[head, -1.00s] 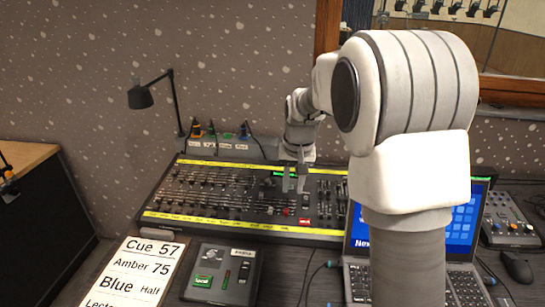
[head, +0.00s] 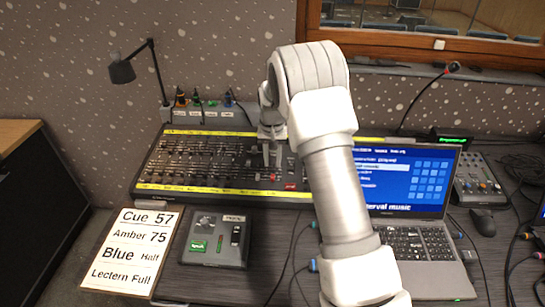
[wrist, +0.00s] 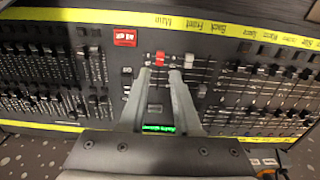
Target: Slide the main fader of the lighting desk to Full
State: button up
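The lighting desk (head: 165,187) lies on the table, with yellow label strips along its far and near edges. In the wrist view, a red fader cap (wrist: 160,58) sits in a slot near the upside-down label Main (wrist: 172,22). My gripper (head: 272,166) is over the middle right of the desk, pointing down. In the wrist view, its two fingers (wrist: 160,74) are apart and nothing is held. The red cap shows in the gap just beyond the fingertips. I cannot tell whether a finger touches it.
A red button (wrist: 124,37) and a pale fader cap (wrist: 190,62) are close to the fingers. A cue card (head: 130,252), a small control box (head: 217,240) and a laptop (head: 425,240) stand in front and right. A lamp (head: 122,72) stands behind left.

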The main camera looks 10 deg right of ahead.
aim_at(273, 176)
jog(key=f+b, duration=0.1)
jog(key=f, duration=0.1)
jog(key=f+b, duration=0.1)
jog(key=f, duration=0.1)
jog(key=f+b, duration=0.1)
jog(key=f, duration=0.1)
jog(key=shift+w+d+f, duration=0.1)
jog(key=shift+w+f, duration=0.15)
jog(key=shift+w, duration=0.05)
jog(key=shift+c, duration=0.3)
grip_shut()
jog(key=shift+w+d+r+p, duration=0.1)
jog(key=shift+w+d, duration=0.15)
jog(key=shift+w, duration=0.7)
jog(key=shift+w+d+r+p, duration=0.15)
jog(key=shift+w+d, duration=0.1)
jog(key=shift+w, duration=0.7)
jog(key=shift+w+d+r+p, duration=0.1)
jog(key=shift+w+d, duration=0.15)
jog(key=shift+w, duration=0.7)
jog(key=shift+o, duration=0.2)
grip_release()
jog(key=shift+r, duration=0.1)
jog(key=shift+r+p, duration=0.7)
jog(key=shift+r, duration=0.4)
